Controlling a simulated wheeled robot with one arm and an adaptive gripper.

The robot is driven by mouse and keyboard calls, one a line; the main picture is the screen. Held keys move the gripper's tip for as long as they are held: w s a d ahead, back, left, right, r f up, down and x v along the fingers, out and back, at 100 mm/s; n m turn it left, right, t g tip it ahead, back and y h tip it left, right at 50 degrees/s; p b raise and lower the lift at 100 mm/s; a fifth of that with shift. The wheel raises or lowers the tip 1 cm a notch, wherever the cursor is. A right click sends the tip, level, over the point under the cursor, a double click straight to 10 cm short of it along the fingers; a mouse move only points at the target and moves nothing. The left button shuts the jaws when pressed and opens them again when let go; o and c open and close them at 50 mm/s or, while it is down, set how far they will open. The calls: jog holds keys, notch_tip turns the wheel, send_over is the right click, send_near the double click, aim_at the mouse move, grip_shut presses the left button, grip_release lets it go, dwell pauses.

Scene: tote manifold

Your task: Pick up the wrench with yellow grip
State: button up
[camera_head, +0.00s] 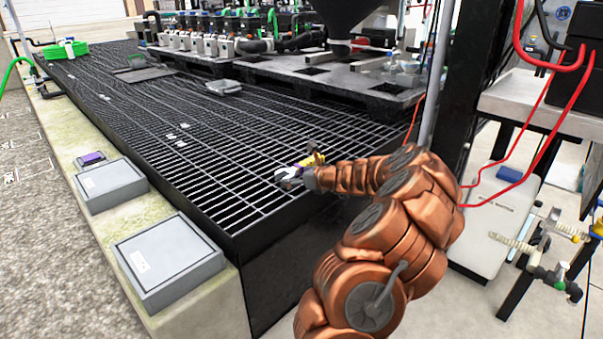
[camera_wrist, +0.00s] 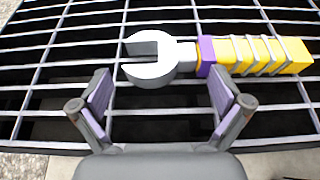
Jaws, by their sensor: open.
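The wrench with yellow grip (camera_wrist: 255,54) lies across the metal grating in the wrist view. Its silver open-ended head is at the left, and a purple collar joins it to the yellow handle at the right. My gripper (camera_wrist: 160,88) is open and empty, its two purple-padded fingers apart just on the near side of the wrench's head and collar. In the head view my gripper (camera_head: 290,177) is low over the grating near its front edge. A bit of the yellow grip (camera_head: 312,159) shows just behind it, and my arm hides part of the area.
The black grating (camera_head: 215,140) is wide and mostly clear. Two grey boxes (camera_head: 170,260) sit on the concrete ledge at the left. A black pallet (camera_head: 340,75) with valves and a hopper stands at the back. Red cables (camera_head: 560,120) hang at the right.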

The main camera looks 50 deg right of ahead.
jog(key=shift+c, duration=0.3)
jog(key=c, duration=1.6)
